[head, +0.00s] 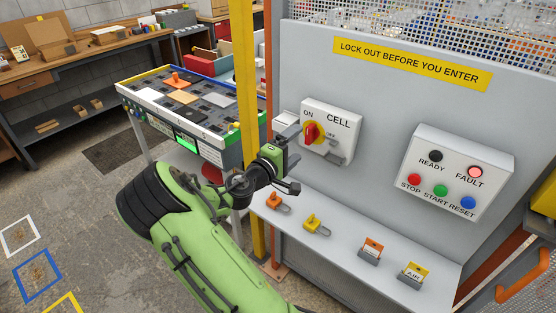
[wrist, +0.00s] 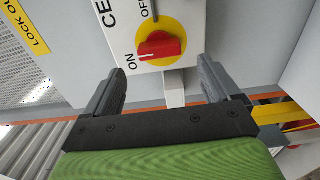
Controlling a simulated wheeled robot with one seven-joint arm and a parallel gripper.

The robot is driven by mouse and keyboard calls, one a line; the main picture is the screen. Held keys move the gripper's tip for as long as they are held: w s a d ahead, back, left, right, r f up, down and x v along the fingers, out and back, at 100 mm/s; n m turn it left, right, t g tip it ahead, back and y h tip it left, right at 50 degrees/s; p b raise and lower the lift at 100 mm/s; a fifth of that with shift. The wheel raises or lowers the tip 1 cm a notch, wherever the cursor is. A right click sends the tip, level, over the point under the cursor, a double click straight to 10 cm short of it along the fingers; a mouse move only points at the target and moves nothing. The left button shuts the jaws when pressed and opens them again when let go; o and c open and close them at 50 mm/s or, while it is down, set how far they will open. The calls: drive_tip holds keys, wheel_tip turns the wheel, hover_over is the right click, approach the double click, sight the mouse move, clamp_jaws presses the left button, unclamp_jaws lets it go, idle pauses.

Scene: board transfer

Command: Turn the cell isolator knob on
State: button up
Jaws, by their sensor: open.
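The cell isolator knob is a red handle (head: 311,132) on a yellow disc, mounted on a white box (head: 345,122) marked CELL. In the wrist view the red knob (wrist: 160,45) lies lengthwise across the picture, with one end toward the ON label and OFF at the top. In the head view its handle stands near upright, below ON. My gripper (head: 290,155) is open and empty, just left of and below the knob. In the wrist view its fingers (wrist: 161,78) are spread wider than the knob, which is ahead between their lines; I see no contact.
A button box (head: 455,172) with a lit FAULT lamp is on the panel to the right. A shelf (head: 345,257) below holds padlocks and tags. A yellow post (head: 246,100) stands left of the panel, beside a board table (head: 190,105).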

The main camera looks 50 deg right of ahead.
drive_tip(key=s+a, duration=0.1)
drive_tip(key=a, duration=0.9)
drive_tip(key=shift+b, duration=0.3)
